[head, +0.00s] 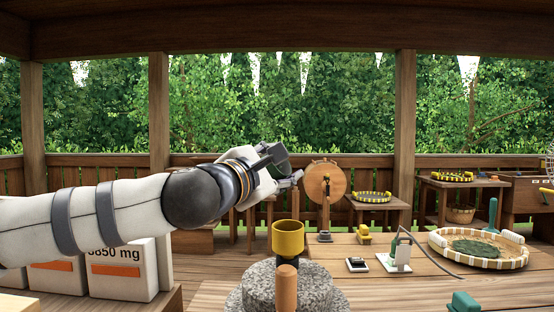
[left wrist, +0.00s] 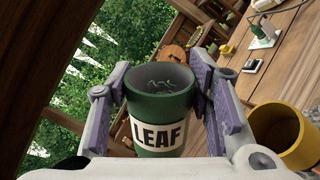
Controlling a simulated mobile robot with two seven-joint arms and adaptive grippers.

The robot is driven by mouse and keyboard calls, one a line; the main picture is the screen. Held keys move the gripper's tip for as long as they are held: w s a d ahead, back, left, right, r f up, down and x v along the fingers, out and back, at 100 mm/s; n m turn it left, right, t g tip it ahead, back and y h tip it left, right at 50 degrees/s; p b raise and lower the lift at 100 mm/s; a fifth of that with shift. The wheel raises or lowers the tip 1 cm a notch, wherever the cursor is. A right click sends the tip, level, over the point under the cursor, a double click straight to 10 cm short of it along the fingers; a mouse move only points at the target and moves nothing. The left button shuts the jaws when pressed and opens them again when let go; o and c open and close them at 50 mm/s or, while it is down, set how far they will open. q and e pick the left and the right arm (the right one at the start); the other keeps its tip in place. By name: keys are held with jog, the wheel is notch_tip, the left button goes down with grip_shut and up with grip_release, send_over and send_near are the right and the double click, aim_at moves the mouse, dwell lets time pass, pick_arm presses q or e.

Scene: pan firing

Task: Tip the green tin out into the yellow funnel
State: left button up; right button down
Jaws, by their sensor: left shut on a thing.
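My left gripper (head: 280,176) is shut on the green tin (head: 273,154). In the left wrist view the tin (left wrist: 161,112) sits between the two jaws, with a white LEAF label and a few thin leaf bits inside its dark mouth. In the head view the gripper hides much of the tin, so its exact tilt is hard to tell. The yellow funnel (head: 288,240) stands on the grey stone mill (head: 255,287), below the tin and slightly right of it. The funnel also shows at the right of the left wrist view (left wrist: 302,150), apart from the tin. My right gripper is out of view.
A wooden handle (head: 286,288) rises at the mill's front. White boxes (head: 122,270) stand at the left.

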pick_arm(q)
jog(key=shift+d+f+m, duration=0.15)
jog(key=shift+f+m, duration=0.35)
jog(key=shift+m, duration=0.6)
jog(key=m, duration=0.2)
jog(key=f+m, duration=0.1)
jog(key=m, duration=0.1)
jog(key=d+f+m+h+p, duration=0.1)
jog(key=m, duration=0.1)
jog(key=shift+s+f, duration=0.15)
jog(key=shift+s, duration=0.25)
jog(key=shift+s+d+r+m, duration=0.15)
jog(key=shift+r+m, duration=0.1)
jog(key=shift+m, duration=0.65)
jog(key=shift+d+m+g+p, duration=0.1)
jog(key=shift+m+g+p, duration=0.25)
jog(key=shift+m, duration=0.35)
jog(key=shift+d+f+m, duration=0.1)
jog(key=shift+f+m, duration=0.35)
jog(key=shift+m, duration=0.15)
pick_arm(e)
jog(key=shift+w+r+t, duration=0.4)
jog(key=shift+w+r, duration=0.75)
